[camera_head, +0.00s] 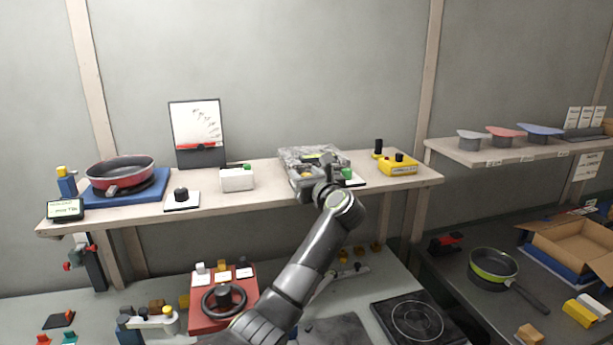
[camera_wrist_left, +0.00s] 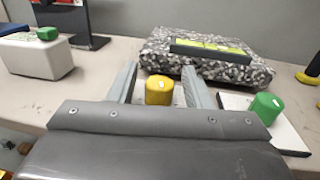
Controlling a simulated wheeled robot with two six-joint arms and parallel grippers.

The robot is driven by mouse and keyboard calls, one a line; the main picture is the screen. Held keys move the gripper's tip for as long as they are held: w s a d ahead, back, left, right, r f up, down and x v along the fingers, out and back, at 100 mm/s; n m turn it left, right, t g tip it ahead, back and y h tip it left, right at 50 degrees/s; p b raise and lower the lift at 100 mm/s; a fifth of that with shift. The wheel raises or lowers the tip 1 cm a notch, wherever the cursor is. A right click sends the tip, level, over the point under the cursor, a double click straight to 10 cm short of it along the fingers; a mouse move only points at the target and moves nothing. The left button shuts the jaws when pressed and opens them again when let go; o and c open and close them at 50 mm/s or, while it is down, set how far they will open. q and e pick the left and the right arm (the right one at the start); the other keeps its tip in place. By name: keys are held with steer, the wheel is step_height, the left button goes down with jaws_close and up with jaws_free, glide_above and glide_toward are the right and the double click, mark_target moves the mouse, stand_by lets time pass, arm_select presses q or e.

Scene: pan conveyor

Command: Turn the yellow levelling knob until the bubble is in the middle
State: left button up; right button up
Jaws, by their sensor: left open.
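The yellow knob (camera_wrist_left: 159,91) stands between the two fingers of my left gripper (camera_wrist_left: 160,74) in the left wrist view. The fingers are open, one on each side of it; I cannot tell whether they touch it. Just behind is a grey speckled block (camera_wrist_left: 165,62) with a yellow-green vial strip (camera_wrist_left: 212,46) in a dark holder on top. The bubble is too small to make out. In the head view my left gripper (camera_head: 316,182) reaches the shelf in front of the speckled block (camera_head: 300,152) and mostly hides the knob. My right gripper is not in view.
A white box with a green button (camera_wrist_left: 40,55) stands left of the gripper, and a green knob on a white plate (camera_wrist_left: 265,106) is close on the right. A yellow box with a black knob (camera_head: 398,165) sits farther right on the shelf (camera_head: 270,195).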

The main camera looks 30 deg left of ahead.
arm_select(q)
steer(key=b+v, duration=0.5)
steer(key=v, duration=1.2)
steer(key=shift+s+d+b, duration=0.15)
steer(key=shift+d+b, duration=0.05)
steer(key=shift+b, duration=0.2)
steer(key=shift+f, duration=0.1)
